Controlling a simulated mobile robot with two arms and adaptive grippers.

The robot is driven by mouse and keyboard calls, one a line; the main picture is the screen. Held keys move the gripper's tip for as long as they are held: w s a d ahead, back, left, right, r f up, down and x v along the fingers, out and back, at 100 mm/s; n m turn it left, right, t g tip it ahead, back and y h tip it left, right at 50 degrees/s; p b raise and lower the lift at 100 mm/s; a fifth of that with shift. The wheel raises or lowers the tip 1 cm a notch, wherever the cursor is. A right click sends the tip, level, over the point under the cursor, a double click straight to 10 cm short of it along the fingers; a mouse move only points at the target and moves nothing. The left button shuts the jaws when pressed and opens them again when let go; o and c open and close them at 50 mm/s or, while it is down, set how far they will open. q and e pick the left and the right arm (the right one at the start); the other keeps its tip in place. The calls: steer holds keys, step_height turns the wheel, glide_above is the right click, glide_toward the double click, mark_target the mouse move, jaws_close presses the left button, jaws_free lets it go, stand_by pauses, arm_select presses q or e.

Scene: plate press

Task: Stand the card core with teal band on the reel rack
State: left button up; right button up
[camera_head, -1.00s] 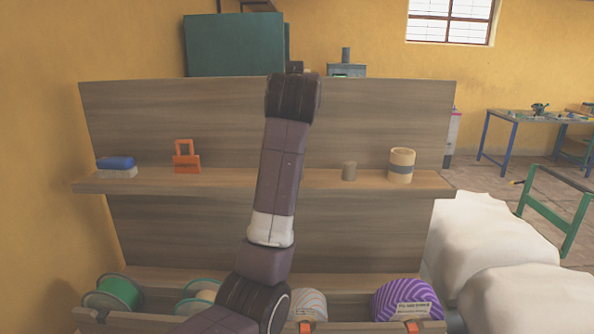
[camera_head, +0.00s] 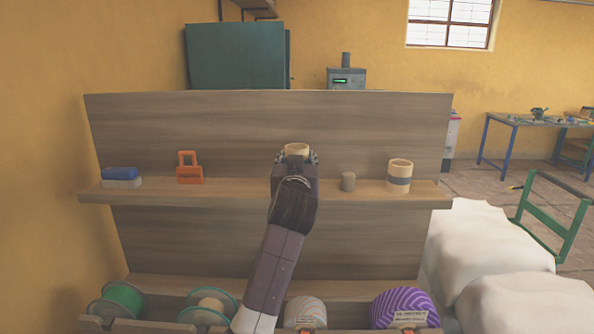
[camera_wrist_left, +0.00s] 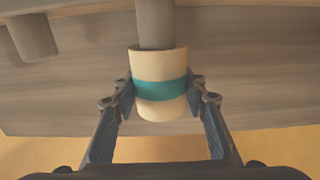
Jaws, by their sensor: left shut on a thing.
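The card core with teal band (camera_wrist_left: 160,88) is pale with a teal stripe round its middle. My left gripper (camera_wrist_left: 160,92) is shut on it, one finger on each side. In the head view only the pale top ring of the core (camera_head: 297,149) shows above my left gripper (camera_head: 295,160), at the middle of the shelf. In the wrist view a grey-brown peg (camera_wrist_left: 155,22) lines up with the core and meets its rim. I cannot tell how far it is inside. The wooden reel rack (camera_head: 200,125) stands in front of me. My right gripper is not in view.
Several reels, including a purple one (camera_head: 404,308), lie in the lower trough. White sacks (camera_head: 490,240) stand at right.

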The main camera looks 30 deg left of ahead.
arm_select(q)
step_height(320, 180, down, 4)
steer(key=shift+r+p, duration=0.1)
steer(key=shift+p, duration=0.2)
steer(key=shift+f, duration=0.25)
steer(key=o, duration=1.1)
steer(key=shift+r, duration=0.1)
steer(key=shift+o, duration=0.2)
